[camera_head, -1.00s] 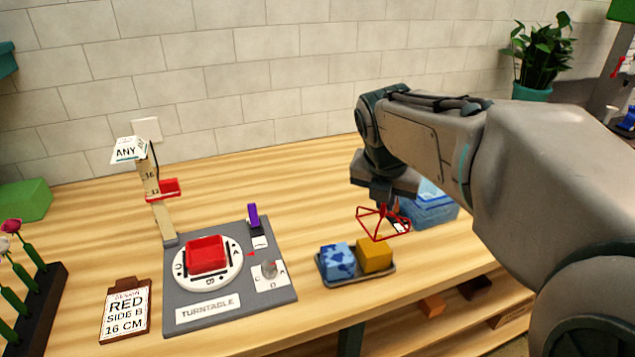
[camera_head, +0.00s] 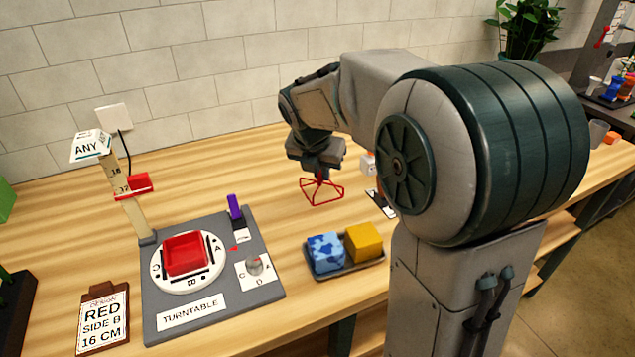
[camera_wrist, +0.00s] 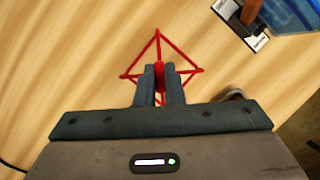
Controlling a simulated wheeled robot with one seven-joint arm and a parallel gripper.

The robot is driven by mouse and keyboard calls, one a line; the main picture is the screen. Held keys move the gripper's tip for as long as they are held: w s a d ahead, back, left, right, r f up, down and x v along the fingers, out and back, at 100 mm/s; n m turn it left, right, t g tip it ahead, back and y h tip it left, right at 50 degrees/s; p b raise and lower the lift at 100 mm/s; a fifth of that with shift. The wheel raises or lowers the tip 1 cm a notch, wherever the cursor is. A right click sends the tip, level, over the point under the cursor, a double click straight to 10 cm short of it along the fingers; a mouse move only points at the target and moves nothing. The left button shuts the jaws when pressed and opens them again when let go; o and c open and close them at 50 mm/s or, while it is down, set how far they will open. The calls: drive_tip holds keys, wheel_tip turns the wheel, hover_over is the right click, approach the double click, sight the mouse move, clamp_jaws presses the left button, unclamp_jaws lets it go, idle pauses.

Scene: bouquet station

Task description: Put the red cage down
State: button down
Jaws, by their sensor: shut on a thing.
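The red cage (camera_head: 322,192) is a thin wire pyramid frame hanging from my gripper (camera_head: 319,174). My gripper points down and is shut on the knob at the cage's top. In the wrist view the cage (camera_wrist: 157,45) shows beyond my two fingers (camera_wrist: 161,84), with its lower part hidden by the fingers and palm. The cage is over bare wooden table (camera_head: 270,160), behind the tray of cubes. I cannot tell whether its base touches the wood.
A grey turntable board (camera_head: 160,330) with a red square block (camera_head: 185,252) is at left. A tray (camera_head: 350,271) holds a blue cube (camera_head: 325,252) and a yellow cube (camera_head: 363,240). An order card (camera_head: 103,320) lies front left. Bare wood lies around the cage.

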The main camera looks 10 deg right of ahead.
sight(319, 185)
drive_tip(key=shift+w+a+f, duration=0.1)
drive_tip(key=shift+w+f, duration=0.05)
drive_tip(key=shift+f, duration=2)
drive_tip(key=shift+f, duration=0.1)
drive_tip(key=c, duration=1.5)
unclamp_jaws()
drive_tip(key=shift+c, duration=0.2)
